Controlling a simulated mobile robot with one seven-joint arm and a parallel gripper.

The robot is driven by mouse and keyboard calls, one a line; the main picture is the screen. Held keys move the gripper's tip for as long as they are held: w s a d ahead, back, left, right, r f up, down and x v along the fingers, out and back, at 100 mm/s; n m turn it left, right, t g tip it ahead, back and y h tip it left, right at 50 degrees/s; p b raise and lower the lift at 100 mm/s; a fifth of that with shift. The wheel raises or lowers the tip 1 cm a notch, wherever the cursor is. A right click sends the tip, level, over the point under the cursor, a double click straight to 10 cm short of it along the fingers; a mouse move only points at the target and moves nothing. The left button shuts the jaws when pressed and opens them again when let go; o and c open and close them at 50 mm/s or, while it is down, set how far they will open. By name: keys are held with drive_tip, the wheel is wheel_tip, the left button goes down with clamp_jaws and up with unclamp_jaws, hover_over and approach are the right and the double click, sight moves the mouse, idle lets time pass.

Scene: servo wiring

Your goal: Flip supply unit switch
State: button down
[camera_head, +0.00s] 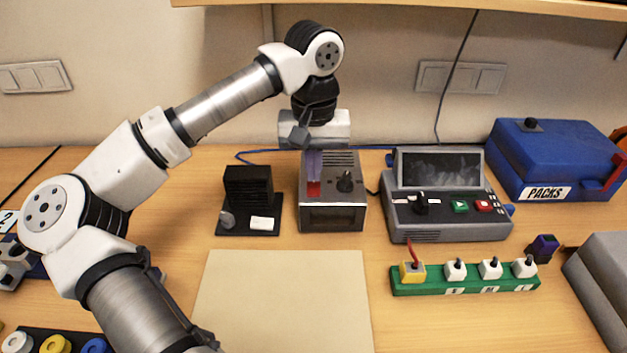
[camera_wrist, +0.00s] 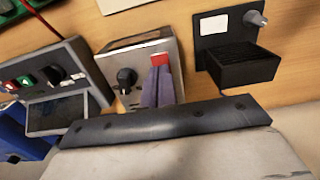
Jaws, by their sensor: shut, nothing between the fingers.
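The supply unit (camera_head: 333,217) is a grey box at the back middle of the table, with a red switch (camera_head: 313,188) on its left side and a black knob (camera_head: 346,182) on its right. My gripper (camera_head: 313,176) points down over the unit, with its purple fingers shut and empty at the red switch. In the wrist view the fingertips (camera_wrist: 159,70) lie just beside the red switch (camera_wrist: 159,59). Whether they touch it I cannot tell. The fingers hide part of the switch's surroundings. The black knob (camera_wrist: 126,76) is clear of them.
A black finned block (camera_head: 248,187) stands close left of the unit. A grey device with a screen (camera_head: 440,170) stands to the right. A green strip with several connectors (camera_head: 465,279) and a blue PACKS box (camera_head: 550,160) are farther right. A beige mat (camera_head: 285,300) in front is bare.

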sight(314, 191)
wheel_tip(314, 191, up, 4)
drive_tip(key=shift+r+p, duration=0.2)
drive_tip(key=shift+p, duration=0.95)
